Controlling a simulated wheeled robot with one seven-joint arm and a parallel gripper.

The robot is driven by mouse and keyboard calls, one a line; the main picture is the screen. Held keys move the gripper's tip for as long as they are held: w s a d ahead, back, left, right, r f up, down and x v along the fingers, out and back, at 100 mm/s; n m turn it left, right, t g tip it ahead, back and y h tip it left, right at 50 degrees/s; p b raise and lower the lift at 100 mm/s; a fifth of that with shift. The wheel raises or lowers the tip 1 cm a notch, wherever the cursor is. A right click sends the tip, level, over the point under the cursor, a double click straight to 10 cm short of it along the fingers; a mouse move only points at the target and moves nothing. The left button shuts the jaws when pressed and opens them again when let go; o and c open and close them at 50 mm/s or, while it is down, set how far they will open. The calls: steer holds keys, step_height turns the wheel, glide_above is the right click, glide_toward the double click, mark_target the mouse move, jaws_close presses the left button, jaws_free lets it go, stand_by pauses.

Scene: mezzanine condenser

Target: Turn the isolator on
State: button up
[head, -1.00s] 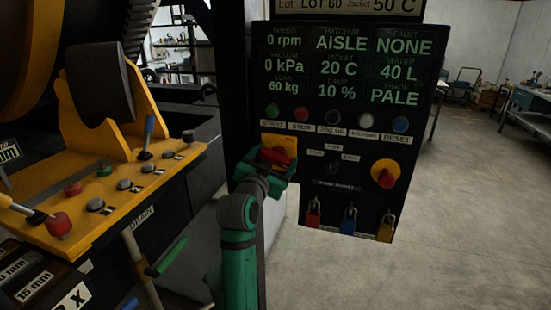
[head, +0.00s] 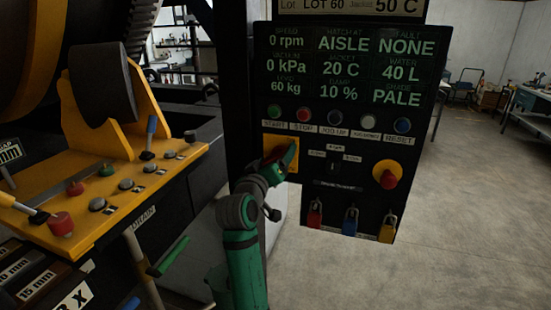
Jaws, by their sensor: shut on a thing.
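The isolator is a red handle on a yellow plate (head: 269,146), on the black control panel below the START label. My green gripper (head: 287,157) is at the plate's right side, turned so its body slants up to the right. It is shut on the isolator's handle. The gripper covers most of the handle, so its exact angle is hard to read.
The control panel (head: 290,205) carries a row of buttons, a red knob (head: 388,178) on yellow, and red, blue and yellow padlocks (head: 350,222) at its bottom edge. A yellow lever console (head: 130,185) stands close at left. Open floor (head: 450,220) lies to the right.

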steer(key=shift+f+n, duration=0.1)
steer(key=shift+n, duration=1)
steer(key=o, duration=1)
steer(key=shift+a, duration=0.1)
steer(key=shift+o, duration=0.2)
steer(key=v, duration=1)
steer(key=shift+s, duration=0.4)
steer(key=shift+a, duration=0.1)
